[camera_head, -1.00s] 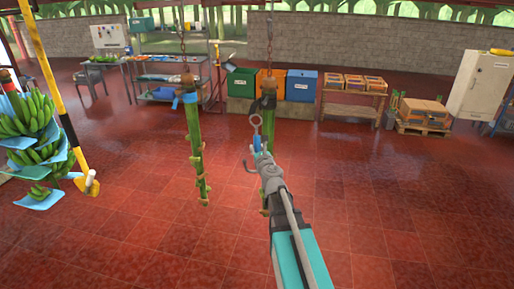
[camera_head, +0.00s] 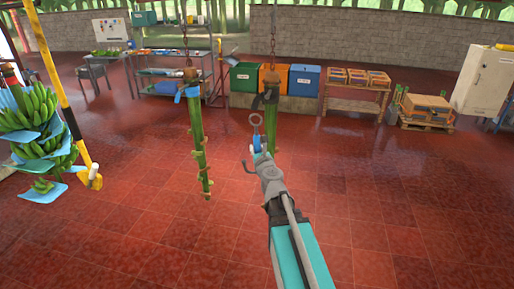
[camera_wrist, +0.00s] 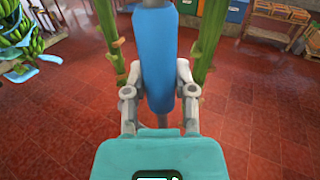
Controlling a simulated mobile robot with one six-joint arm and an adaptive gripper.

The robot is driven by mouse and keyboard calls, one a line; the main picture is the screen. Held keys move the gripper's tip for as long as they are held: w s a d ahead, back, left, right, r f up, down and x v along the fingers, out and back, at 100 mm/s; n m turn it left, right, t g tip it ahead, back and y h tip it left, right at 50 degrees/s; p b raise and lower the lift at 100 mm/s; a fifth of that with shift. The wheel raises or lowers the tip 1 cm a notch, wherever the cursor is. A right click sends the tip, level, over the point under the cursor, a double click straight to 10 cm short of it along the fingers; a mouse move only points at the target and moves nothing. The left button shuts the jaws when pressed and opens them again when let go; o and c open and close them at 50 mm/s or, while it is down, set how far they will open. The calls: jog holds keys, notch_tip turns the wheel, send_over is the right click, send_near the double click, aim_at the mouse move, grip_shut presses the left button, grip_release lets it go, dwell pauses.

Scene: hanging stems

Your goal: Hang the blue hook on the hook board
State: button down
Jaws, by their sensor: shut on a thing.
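The blue hook (camera_head: 257,141) has a blue grip and a metal ring at its upper end. In the wrist view its blue grip (camera_wrist: 155,60) stands upright between the two fingers. My gripper (camera_head: 262,156) is shut on this grip and holds it in the air in front of a hanging green stem. In the wrist view my gripper (camera_wrist: 158,95) has one finger on each side of the grip. The hook's lower metal part is partly hidden by my gripper. I cannot make out the hook board for certain; a pale board (camera_head: 110,30) stands at the back left.
Two green stems hang on chains, one left (camera_head: 197,140) and one behind my gripper (camera_head: 271,125). A banana bunch (camera_head: 40,130) hangs at the left beside a yellow pole (camera_head: 62,100). Coloured bins (camera_head: 275,80) stand at the back. The red floor between is clear.

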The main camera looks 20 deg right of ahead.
jog(key=shift+s+a, duration=0.6)
jog(key=shift+s, duration=0.3)
notch_tip(320, 180, down, 18)
jog(key=b, duration=1.8)
jog(key=shift+r, duration=0.1)
